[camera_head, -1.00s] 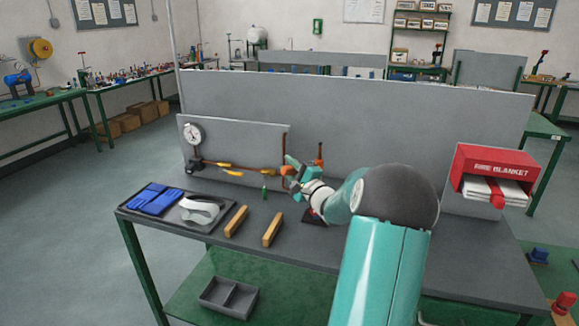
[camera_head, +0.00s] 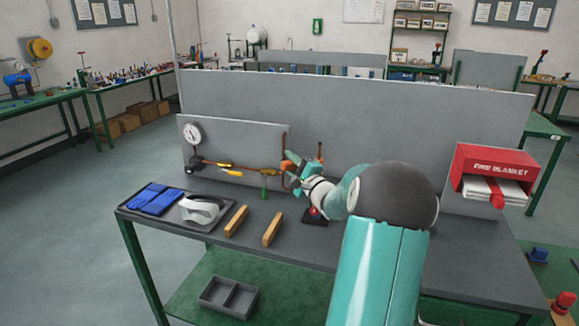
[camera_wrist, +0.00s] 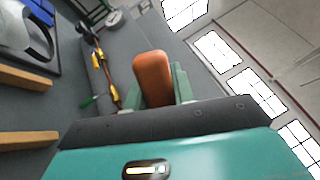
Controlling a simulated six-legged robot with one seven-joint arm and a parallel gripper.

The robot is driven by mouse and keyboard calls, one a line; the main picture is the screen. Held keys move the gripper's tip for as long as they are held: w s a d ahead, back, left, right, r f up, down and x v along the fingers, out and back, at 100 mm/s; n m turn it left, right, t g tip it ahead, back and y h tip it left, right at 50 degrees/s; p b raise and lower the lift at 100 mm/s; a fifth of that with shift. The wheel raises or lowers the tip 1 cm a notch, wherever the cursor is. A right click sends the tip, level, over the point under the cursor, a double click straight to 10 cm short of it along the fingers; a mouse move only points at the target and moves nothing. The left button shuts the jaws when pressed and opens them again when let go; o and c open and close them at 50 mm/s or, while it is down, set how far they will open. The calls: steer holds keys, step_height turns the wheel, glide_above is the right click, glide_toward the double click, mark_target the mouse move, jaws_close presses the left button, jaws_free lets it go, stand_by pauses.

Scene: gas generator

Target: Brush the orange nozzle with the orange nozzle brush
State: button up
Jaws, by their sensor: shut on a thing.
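My gripper (camera_head: 298,174) is at the right end of the pipe assembly, in front of the upright panel. In the wrist view its fingers (camera_wrist: 158,90) are closed around a rounded orange piece (camera_wrist: 153,75), which I take to be the orange nozzle brush's handle. Orange also shows at the fingers in the head view (camera_head: 288,166). The brush's bristle end is hidden. The pipe (camera_head: 255,171) has yellow handles and a gauge at its left. I cannot make out the orange nozzle clearly, nor whether the brush touches it.
A tray (camera_head: 185,227) with blue gloves (camera_head: 155,198) and white goggles (camera_head: 202,209) lies at the bench's left. Two wooden blocks (camera_head: 236,221) (camera_head: 272,229) lie nearby. A small stand with a red top (camera_head: 315,214) is below my wrist.

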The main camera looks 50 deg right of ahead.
steer(key=s+a, duration=0.2)
steer(key=a, duration=0.3)
steer(key=shift+s+a, duration=0.2)
steer(key=shift+a, duration=0.1)
stand_by(0.4)
steer(key=shift+s+a, duration=0.3)
steer(key=shift+a, duration=0.4)
steer(key=shift+s+a, duration=0.25)
steer(key=shift+a, duration=0.4)
